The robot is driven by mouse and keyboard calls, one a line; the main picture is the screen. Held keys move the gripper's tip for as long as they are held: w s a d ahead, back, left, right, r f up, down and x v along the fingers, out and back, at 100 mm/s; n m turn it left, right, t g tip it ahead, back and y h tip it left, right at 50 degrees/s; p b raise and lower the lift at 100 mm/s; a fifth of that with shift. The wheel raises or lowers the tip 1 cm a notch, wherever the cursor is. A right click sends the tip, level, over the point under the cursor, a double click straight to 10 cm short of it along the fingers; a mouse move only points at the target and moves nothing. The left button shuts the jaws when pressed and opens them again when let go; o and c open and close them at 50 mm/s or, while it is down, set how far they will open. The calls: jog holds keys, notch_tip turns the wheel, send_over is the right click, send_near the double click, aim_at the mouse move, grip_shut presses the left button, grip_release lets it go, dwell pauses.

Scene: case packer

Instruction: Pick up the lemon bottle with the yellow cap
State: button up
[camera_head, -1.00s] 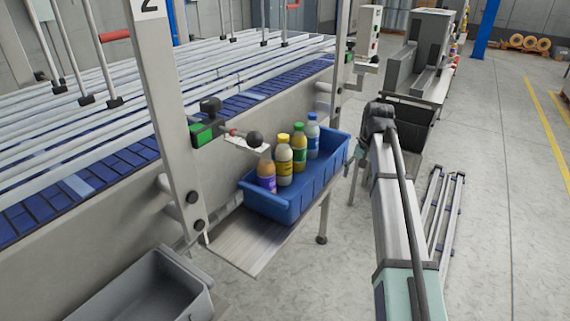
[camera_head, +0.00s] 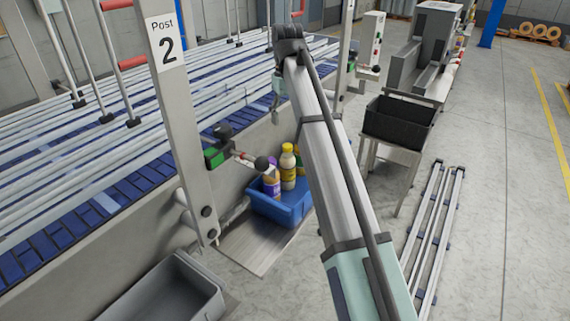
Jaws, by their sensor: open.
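The lemon bottle with the yellow cap (camera_head: 288,170) stands upright in a blue crate (camera_head: 268,208) beside the conveyor. A bottle with a purple label (camera_head: 271,185) stands just in front of it, to its left. A little of a green bottle (camera_head: 299,157) shows behind the lemon bottle, at the edge of my arm. My arm crosses in front of the right part of the crate and hides the rest of it. My gripper cannot be made out in the head view.
The post marked 2 (camera_head: 168,75) stands left of the crate. A grey bin (camera_head: 165,290) is at the lower left, a black bin (camera_head: 398,122) at the right. Open floor lies further right.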

aim_at(287, 145)
notch_tip(287, 145, down, 12)
jog(key=p, duration=0.2)
jog(key=shift+r+p, duration=0.2)
jog(key=shift+p, duration=0.15)
jog(key=shift+f+p, duration=1.1)
jog(key=shift+f, duration=1.5)
jog(key=c, duration=1.1)
